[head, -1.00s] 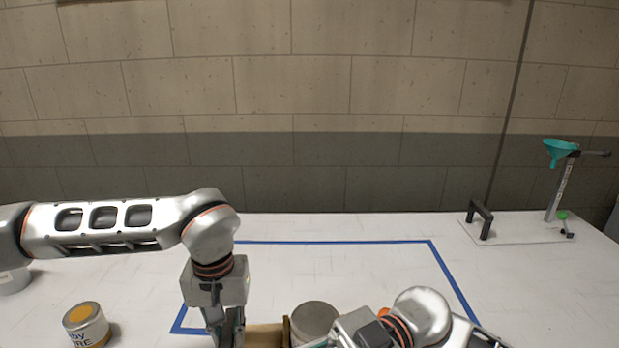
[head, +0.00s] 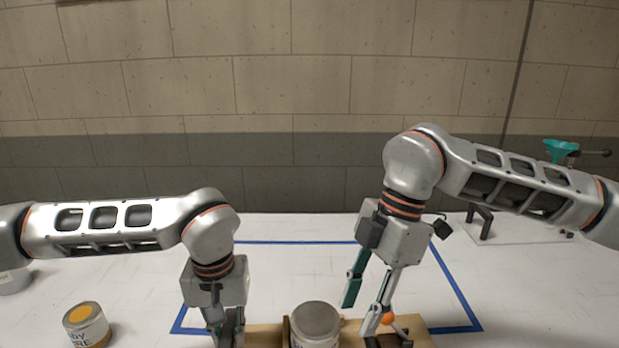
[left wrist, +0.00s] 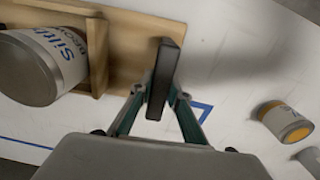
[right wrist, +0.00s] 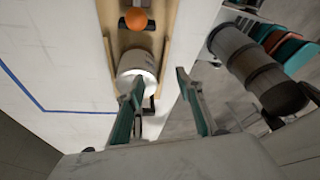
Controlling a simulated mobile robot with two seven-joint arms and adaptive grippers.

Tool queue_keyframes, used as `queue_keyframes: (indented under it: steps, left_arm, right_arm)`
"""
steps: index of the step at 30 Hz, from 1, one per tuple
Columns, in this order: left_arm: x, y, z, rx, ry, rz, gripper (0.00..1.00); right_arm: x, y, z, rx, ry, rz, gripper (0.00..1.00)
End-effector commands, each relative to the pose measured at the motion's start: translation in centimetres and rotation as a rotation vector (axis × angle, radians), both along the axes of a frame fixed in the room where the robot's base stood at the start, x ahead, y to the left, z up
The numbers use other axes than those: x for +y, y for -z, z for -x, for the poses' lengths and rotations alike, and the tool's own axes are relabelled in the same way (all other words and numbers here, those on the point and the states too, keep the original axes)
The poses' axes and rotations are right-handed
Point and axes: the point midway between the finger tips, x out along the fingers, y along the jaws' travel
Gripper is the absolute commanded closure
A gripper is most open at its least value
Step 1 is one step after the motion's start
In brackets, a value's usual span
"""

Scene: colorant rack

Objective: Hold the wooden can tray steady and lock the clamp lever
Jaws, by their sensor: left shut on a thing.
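The wooden can tray (head: 265,335) lies at the front middle of the table, with a silver can (head: 315,322) upright in it. The can's blue lettering shows in the left wrist view (left wrist: 38,68). The clamp lever's orange knob (head: 388,319) is near the tray's right end, and it also shows in the right wrist view (right wrist: 136,19). My left gripper (head: 228,334) is shut on a dark upright piece (left wrist: 163,75) at the tray's left end. My right gripper (head: 358,318) is open and empty, pointing down between can and knob. The lever's base is partly hidden.
A can with a yellow lid (head: 86,325) stands at the left, outside the blue tape outline (head: 455,285). The table behind the tray is clear.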

Motion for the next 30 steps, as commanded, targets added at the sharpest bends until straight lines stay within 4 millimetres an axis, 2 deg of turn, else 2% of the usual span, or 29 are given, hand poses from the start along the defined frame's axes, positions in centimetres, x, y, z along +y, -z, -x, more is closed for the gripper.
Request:
queue_keyframes:
  steps: [3, 6, 13, 20, 30]
  left_arm:
    - [0.0, 0.1, 0.0, 0.001, 0.0, -0.001, 1.0]
    - [0.0, 0.1, 0.0, 0.001, 0.0, -0.001, 1.0]
    - [0.0, 0.1, 0.0, 0.001, 0.0, -0.001, 1.0]
    - [0.0, 0.1, 0.0, 0.001, 0.0, -0.001, 1.0]
    - [0.0, 0.1, 0.0, 0.001, 0.0, -0.001, 1.0]
  right_arm:
    - [-2.6, -1.1, -1.9, -0.052, 0.133, 0.148, 0.64]
    - [-4.3, -1.9, -2.9, -0.086, 0.226, 0.23, 0.64]
    - [-5.9, -2.5, -3.8, -0.118, 0.322, 0.304, 0.64]
    - [-6.0, -0.3, -3.8, -0.116, 0.322, 0.305, 0.64]
    - [-5.9, 4.3, -3.8, -0.115, 0.321, 0.304, 0.64]
